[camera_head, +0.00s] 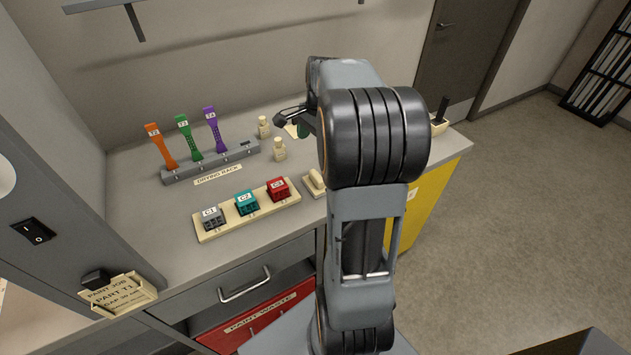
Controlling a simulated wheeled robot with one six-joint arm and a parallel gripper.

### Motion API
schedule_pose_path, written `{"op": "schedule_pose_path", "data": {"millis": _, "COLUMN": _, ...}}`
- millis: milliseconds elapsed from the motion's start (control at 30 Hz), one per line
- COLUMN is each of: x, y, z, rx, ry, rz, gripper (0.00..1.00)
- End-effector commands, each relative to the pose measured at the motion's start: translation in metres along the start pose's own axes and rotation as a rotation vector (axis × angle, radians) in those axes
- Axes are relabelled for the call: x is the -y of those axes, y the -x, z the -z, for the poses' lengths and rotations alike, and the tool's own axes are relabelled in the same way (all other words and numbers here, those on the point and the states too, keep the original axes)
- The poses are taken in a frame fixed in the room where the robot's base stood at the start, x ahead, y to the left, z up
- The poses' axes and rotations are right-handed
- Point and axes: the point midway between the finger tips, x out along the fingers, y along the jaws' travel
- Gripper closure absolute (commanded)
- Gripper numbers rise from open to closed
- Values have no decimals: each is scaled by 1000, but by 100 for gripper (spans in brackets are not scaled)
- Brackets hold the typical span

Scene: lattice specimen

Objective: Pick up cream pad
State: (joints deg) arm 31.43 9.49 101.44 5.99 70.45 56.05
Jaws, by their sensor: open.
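A cream pad-like block (317,180) lies on a small cream base at the front right of the grey counter (150,215), partly cut off by my arm. My gripper (284,117) is open, above the back of the counter and left of my arm's big dark joint. It is up and behind the cream block, apart from it. A small cream and green item (302,130) shows just below the gripper; my arm hides part of it, and I cannot tell what it is.
A grey drying rack (212,162) holds orange, green and purple upright tools. A cream tray (248,210) carries grey, teal and red blocks marked C1, C2, C3. Two small cream bottles (279,150) stand behind. A cream holder (438,127) sits at the right corner.

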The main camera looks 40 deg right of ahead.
Motion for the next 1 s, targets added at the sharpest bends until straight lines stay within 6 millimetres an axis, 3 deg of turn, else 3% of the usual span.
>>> {"op": "schedule_pose_path", "data": {"millis": 100, "x": 2, "y": -8, "z": 19, "rx": 19, "ry": -108, "rz": -15, "gripper": 3}}
{"op": "schedule_pose_path", "data": {"millis": 200, "x": 2, "y": -23, "z": 24, "rx": 25, "ry": -144, "rz": -21, "gripper": 3}}
{"op": "schedule_pose_path", "data": {"millis": 500, "x": 1, "y": -73, "z": 23, "rx": 25, "ry": -147, "rz": -21, "gripper": 3}}
{"op": "schedule_pose_path", "data": {"millis": 833, "x": 1, "y": -94, "z": 22, "rx": 24, "ry": -145, "rz": -19, "gripper": 3}}
{"op": "schedule_pose_path", "data": {"millis": 1000, "x": 2, "y": -117, "z": 21, "rx": 25, "ry": -146, "rz": -21, "gripper": 3}}
